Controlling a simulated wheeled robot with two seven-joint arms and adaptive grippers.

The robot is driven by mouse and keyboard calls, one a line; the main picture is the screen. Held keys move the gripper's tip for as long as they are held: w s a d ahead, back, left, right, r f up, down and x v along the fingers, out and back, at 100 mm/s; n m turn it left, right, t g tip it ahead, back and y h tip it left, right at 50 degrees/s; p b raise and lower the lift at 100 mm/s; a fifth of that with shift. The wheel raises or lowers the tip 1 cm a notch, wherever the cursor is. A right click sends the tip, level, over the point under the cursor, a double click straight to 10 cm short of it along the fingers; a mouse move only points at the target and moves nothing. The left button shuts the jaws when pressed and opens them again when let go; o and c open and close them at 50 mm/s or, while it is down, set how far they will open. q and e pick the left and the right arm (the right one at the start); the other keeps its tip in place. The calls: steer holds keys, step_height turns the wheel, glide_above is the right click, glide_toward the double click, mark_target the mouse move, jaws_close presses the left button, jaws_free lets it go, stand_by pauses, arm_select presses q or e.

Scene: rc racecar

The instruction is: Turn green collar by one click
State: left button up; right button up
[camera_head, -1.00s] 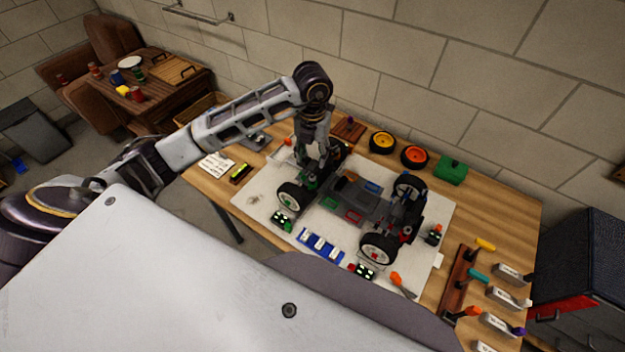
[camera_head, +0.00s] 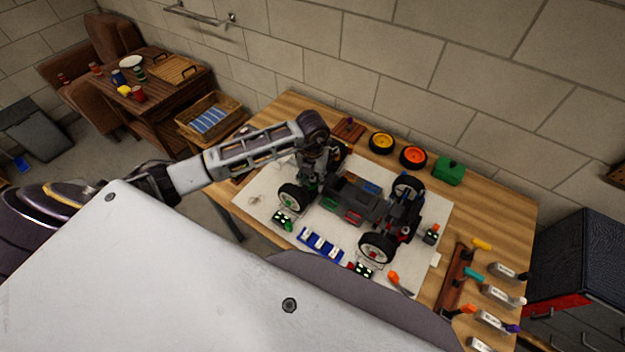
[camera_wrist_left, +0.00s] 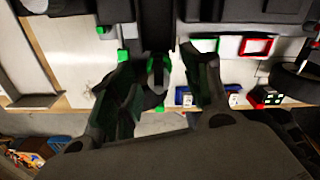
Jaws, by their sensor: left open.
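The RC car (camera_head: 355,200) stands on a white mat on the wooden table. My left gripper (camera_head: 311,182) points down at the car's left end, by the near left wheel, and hides much of that part. In the left wrist view the open fingers of this gripper (camera_wrist_left: 157,66) stand on either side of a dark upright shaft with a green ring, the green collar (camera_wrist_left: 165,63). I see gaps beside the collar, but cannot tell whether a finger touches it. My right gripper is not in view.
Orange and yellow wheels (camera_head: 413,157) and a green box (camera_head: 449,170) lie behind the car. A blue tray (camera_head: 320,244) and small dark blocks with green marks (camera_head: 282,219) lie in front. A tool rack (camera_head: 457,278) stands at right.

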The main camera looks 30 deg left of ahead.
arm_select(q)
steer(key=shift+f, duration=0.7)
steer(key=c, duration=1)
steer(key=shift+a+m+b, duration=0.1)
steer(key=shift+m+b, duration=0.8)
steer(key=shift+m, duration=0.1)
steer(key=shift+m+b, duration=1.1)
steer(key=shift+m, duration=0.3)
steer(key=o, duration=1)
steer(key=shift+r, duration=0.1)
